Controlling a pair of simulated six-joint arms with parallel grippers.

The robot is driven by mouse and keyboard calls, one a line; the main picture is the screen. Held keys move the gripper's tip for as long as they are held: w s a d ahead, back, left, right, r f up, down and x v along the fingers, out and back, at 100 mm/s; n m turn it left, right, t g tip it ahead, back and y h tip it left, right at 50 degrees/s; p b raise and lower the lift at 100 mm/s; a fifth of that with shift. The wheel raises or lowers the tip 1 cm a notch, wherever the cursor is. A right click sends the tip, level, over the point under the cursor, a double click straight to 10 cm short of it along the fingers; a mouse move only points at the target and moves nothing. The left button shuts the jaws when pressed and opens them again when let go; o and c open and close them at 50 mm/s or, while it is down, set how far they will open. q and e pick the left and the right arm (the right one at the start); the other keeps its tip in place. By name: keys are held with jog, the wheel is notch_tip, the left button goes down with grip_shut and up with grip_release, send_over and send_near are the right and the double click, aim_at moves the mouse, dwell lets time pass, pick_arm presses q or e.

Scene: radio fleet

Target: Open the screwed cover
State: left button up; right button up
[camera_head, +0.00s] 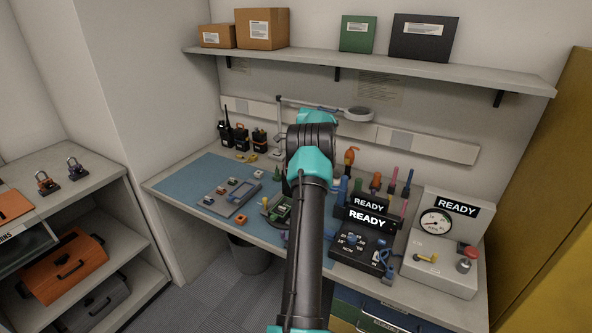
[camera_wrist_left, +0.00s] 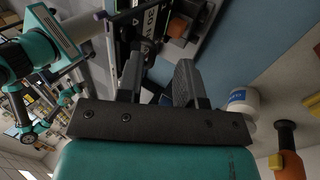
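In the head view, a green device (camera_head: 280,208) sits in a holder on the blue mat, partly hidden by my arm; I cannot make out its cover or screws. My left gripper (camera_wrist_left: 160,68) shows in the left wrist view with its two grey fingers apart and nothing clearly between them. A dark unit (camera_wrist_left: 142,22) with white print lies beyond the fingertips; I cannot tell whether it is the same device. In the head view my arm crosses the middle and hides its own gripper. Another teal arm part of mine is at the left of the wrist view.
A grey tray of small parts (camera_head: 230,196) and an orange block (camera_head: 236,219) lie on the mat (camera_head: 180,180). Radios (camera_head: 241,138) stand at the back. Several coloured-handle tools, a torque box (camera_head: 358,246) and a gauge box (camera_head: 440,245) crowd the right.

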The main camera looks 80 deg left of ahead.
pick_arm(q)
jog(key=v, duration=0.6)
jog(key=shift+d+r, duration=0.2)
jog(key=shift+r, duration=0.15)
